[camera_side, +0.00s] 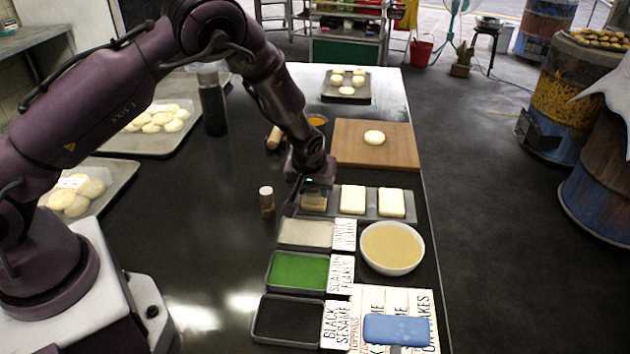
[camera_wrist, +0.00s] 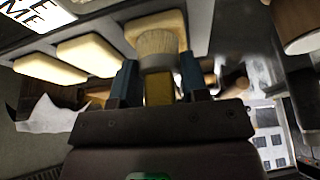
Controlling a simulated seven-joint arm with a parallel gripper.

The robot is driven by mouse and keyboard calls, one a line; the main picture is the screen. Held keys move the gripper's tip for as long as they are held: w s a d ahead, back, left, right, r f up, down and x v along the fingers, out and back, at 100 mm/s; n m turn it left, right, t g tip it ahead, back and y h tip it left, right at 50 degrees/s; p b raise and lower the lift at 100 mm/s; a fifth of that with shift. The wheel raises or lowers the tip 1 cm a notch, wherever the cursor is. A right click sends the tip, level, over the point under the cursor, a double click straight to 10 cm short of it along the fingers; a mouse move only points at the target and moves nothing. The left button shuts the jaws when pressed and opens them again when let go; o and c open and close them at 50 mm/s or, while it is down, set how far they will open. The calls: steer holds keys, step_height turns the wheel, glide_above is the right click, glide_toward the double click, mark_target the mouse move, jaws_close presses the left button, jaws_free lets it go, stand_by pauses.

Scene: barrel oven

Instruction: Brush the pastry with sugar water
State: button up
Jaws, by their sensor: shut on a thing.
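My gripper (camera_side: 314,182) is low over the left end of a grey tray (camera_side: 372,213). In the wrist view, my gripper (camera_wrist: 158,80) is shut on a brush (camera_wrist: 157,45) with pale bristles and a yellowish handle. The bristles overlap the nearest pastry (camera_wrist: 152,22); I cannot tell if they touch it. In the side view, that pastry (camera_side: 314,204) is mostly hidden under my gripper. Two more pale rectangular pastries, a middle one (camera_side: 353,199) and a right one (camera_side: 391,202), lie on the same tray. A white bowl of tan liquid (camera_side: 392,248) stands in front of the tray.
Topping trays of sesame (camera_side: 305,233), green scallion flakes (camera_side: 297,271) and black sesame (camera_side: 287,319) lie in front. A small jar (camera_side: 267,201) stands left of my gripper. A wooden board (camera_side: 400,150) with a dough round lies behind. The left table middle is clear.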

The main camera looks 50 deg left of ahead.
steer(key=shift+s+d, duration=0.35)
steer(key=shift+a, duration=0.1)
steer(key=shift+w+a, duration=2.15)
steer(key=shift+w, duration=0.1)
steer(key=shift+s+d+f, duration=0.15)
steer(key=shift+s+d, duration=1.05)
steer(key=shift+s, duration=0.05)
steer(key=shift+s+d, duration=1.05)
steer(key=shift+w+a+r, duration=0.2)
steer(key=shift+w+a, duration=0.95)
steer(key=shift+w+a, duration=0.1)
steer(key=shift+w+a, duration=1)
steer(key=shift+w, duration=0.05)
